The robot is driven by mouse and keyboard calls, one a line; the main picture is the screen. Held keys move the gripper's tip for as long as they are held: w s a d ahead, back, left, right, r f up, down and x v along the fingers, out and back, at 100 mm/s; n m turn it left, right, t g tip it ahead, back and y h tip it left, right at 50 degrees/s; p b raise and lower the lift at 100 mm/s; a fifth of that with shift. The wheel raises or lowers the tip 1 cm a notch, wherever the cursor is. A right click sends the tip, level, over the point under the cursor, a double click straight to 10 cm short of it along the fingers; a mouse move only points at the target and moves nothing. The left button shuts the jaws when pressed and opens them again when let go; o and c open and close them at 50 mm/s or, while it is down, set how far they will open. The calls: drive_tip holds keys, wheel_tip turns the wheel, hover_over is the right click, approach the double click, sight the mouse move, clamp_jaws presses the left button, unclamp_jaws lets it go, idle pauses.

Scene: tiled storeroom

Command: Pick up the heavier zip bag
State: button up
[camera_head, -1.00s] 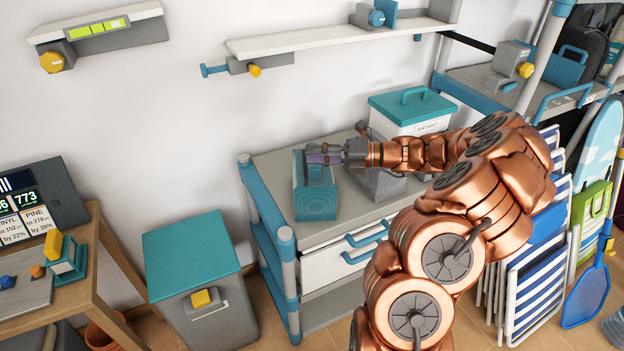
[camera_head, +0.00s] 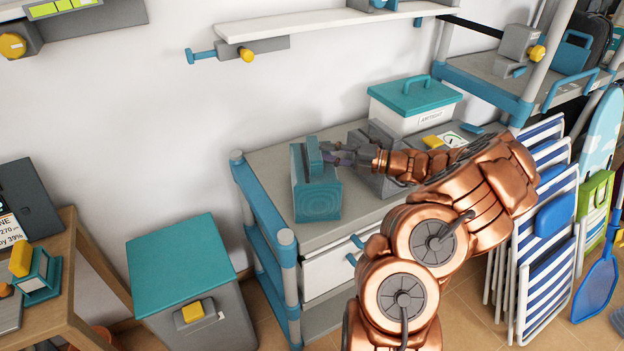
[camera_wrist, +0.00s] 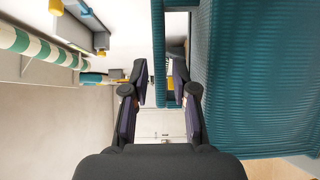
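I cannot surely make out a zip bag in either view. A teal ribbed block (camera_head: 317,195) with a raised handle (camera_head: 314,152) stands upright on the grey cabinet top. My gripper (camera_head: 331,153) is at the handle's right side in the head view. In the wrist view, my gripper (camera_wrist: 160,88) is open, with the teal handle bar (camera_wrist: 158,40) between its fingers. The ribbed block (camera_wrist: 255,75) fills the right side there. Whether a finger touches the handle I cannot tell.
A grey box (camera_head: 375,178) stands behind my forearm. A white bin with a teal lid (camera_head: 412,92) is at the back right. A teal-lidded grey bin (camera_head: 185,260) stands on the floor at left. Folded striped chairs (camera_head: 545,215) lean at right. A wall shelf (camera_head: 330,25) hangs above.

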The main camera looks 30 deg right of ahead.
sight(305, 160)
drive_tip(key=shift+p+x, duration=0.5)
drive_tip(key=shift+x, duration=2.9)
drive_tip(key=shift+w+d, duration=0.15)
drive_tip(key=shift+c, duration=0.4)
clamp_jaws()
